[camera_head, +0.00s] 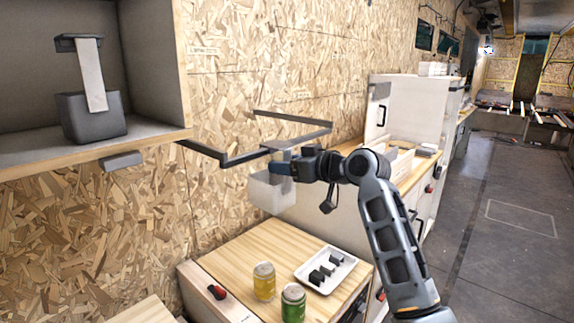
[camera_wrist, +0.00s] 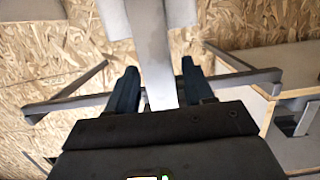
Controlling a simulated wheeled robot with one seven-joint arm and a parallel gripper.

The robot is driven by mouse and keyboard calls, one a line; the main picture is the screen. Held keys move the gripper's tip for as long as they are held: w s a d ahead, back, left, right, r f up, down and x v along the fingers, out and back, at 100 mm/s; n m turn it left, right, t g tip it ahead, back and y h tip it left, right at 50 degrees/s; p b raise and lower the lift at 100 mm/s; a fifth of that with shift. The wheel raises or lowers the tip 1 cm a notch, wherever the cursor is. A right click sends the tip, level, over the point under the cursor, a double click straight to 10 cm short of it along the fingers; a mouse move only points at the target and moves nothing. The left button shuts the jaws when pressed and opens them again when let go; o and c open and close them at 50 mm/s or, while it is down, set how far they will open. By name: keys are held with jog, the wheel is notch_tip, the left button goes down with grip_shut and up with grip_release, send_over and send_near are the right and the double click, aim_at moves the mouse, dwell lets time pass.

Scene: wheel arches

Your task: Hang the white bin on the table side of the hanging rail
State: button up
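The white bin (camera_head: 268,192) hangs upright below the near bar of the dark hanging rail (camera_head: 240,157), well above the table. Its pale strap with a wider top stands up at this bar; I cannot tell whether the top hooks over it. My gripper (camera_head: 281,169) is at the strap, just above the bin's body. In the wrist view the strap (camera_wrist: 156,60) runs between the two blue fingers of my gripper (camera_wrist: 159,66). Narrow gaps seem to show beside the strap, so a firm hold is unclear. The rail (camera_wrist: 70,102) also crosses behind the fingers.
A wooden-topped table (camera_head: 235,255) stands below, with a yellow can (camera_head: 264,282), a green can (camera_head: 293,303) and a white tray (camera_head: 341,276) holding dark pieces. A grey bin (camera_head: 92,118) sits on the shelf at left. The floor at right is clear.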

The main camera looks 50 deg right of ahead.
jog(key=shift+o, duration=1.1)
jog(key=shift+s, duration=0.1)
jog(key=s+r+b, duration=0.1)
jog(key=s, duration=0.6)
jog(key=shift+s+d+r, duration=0.15)
jog(key=shift+s+r, duration=0.1)
